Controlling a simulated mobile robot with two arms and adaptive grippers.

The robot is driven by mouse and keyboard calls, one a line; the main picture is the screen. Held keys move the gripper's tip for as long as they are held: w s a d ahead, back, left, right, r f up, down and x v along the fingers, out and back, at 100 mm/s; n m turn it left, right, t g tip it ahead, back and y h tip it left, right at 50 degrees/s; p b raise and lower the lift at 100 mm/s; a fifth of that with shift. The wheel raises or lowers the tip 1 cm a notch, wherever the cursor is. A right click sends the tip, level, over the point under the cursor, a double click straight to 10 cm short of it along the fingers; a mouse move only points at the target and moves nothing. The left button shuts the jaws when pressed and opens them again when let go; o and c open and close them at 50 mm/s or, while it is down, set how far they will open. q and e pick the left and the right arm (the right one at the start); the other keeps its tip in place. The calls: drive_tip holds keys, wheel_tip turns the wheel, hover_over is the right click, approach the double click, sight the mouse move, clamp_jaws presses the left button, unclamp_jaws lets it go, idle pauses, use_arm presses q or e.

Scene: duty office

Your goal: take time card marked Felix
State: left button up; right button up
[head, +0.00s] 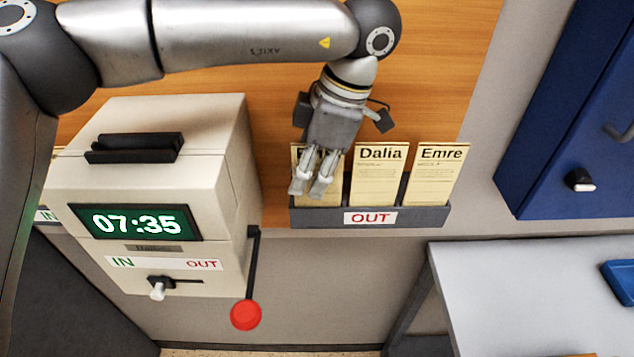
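The OUT rack (420,217) is a grey tray on the wooden wall panel. It holds a card marked Dalia (377,178), a card marked Emre (433,178) and a leftmost card (336,190). My gripper covers most of the leftmost card, so its name cannot be read. My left gripper (309,188) points down in front of that card, its two fingers close together with a narrow gap. Whether the fingers grip the card cannot be told. No name Felix is readable. My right gripper is not in view.
A beige time clock (150,250) reading 07:35 stands left of the rack, with a red-knobbed lever (246,315) on its right side. A blue cabinet (560,130) is at right. A pale table (520,290) with a blue tray (622,280) is at lower right.

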use_arm(q)
drive_tip(key=shift+c, duration=0.2)
drive_tip(key=shift+s+d, duration=0.1)
drive_tip(key=c, duration=0.5)
clamp_jaws()
drive_tip(key=s+d+r+p, duration=0.5)
drive_tip(key=s+r, duration=0.8)
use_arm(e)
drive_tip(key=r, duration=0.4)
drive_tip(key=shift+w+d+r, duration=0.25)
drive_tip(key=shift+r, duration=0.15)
use_arm(q)
drive_tip(key=shift+d, duration=0.1)
